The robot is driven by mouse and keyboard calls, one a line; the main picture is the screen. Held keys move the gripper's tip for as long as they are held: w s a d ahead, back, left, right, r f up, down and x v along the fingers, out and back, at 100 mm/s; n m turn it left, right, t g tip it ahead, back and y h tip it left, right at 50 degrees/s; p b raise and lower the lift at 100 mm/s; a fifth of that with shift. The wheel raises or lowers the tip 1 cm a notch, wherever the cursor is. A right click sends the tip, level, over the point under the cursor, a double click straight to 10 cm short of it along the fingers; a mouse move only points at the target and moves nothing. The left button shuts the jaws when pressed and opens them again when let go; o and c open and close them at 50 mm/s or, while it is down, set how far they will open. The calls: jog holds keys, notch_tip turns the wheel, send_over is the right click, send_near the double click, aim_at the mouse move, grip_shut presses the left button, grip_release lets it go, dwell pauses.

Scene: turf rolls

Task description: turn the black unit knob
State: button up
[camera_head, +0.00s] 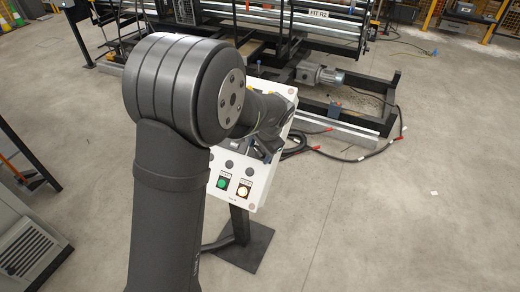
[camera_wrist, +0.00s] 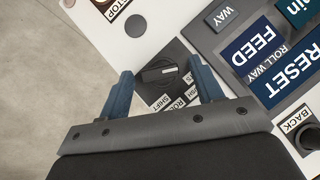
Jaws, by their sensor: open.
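A black knob (camera_wrist: 158,73) sits on a dark plate on the white control panel (camera_wrist: 175,20). Its raised bar lies nearly across the wrist view. My gripper (camera_wrist: 160,75) is open, one blue finger on each side of the knob. I see clear gaps between the fingers and the knob; whether the tips touch the panel I cannot tell. Labels beside the knob are partly readable, one as "SHIFT"; I cannot read "unit" there. In the head view the panel (camera_head: 264,187) stands on a post, and my arm hides the knob.
A round dark button (camera_wrist: 135,25) lies beyond the knob, with a STOP label near it. ROLL WAY FEED and RESET labels (camera_wrist: 255,50) are to the right. The head view shows a green button (camera_head: 222,183) and a lit button (camera_head: 243,191). A machine (camera_head: 320,75) stands behind.

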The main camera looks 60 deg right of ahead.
jog(key=c, duration=1)
jog(key=shift+m, duration=0.3)
jog(key=m+t, duration=0.1)
jog(key=m+t+h, duration=0.1)
jog(key=m, duration=0.1)
jog(key=shift+s+a, duration=0.15)
jog(key=shift+s, duration=0.05)
jog(key=m+h, duration=0.1)
jog(key=m+t+h, duration=0.1)
jog(key=m, duration=0.1)
jog(key=shift+a+f+t, duration=0.1)
jog(key=shift+f+t, duration=0.1)
jog(key=shift+t, duration=0.1)
jog(key=m+h, duration=0.2)
jog(key=m, duration=0.1)
jog(key=shift+s+a+f+m+t, duration=0.1)
jog(key=shift+a+m+t, duration=0.05)
jog(key=shift+m+t, duration=0.15)
jog(key=shift+a+f+m+h, duration=0.15)
jog(key=shift+m+h, duration=1.15)
jog(key=shift+m, duration=0.8)
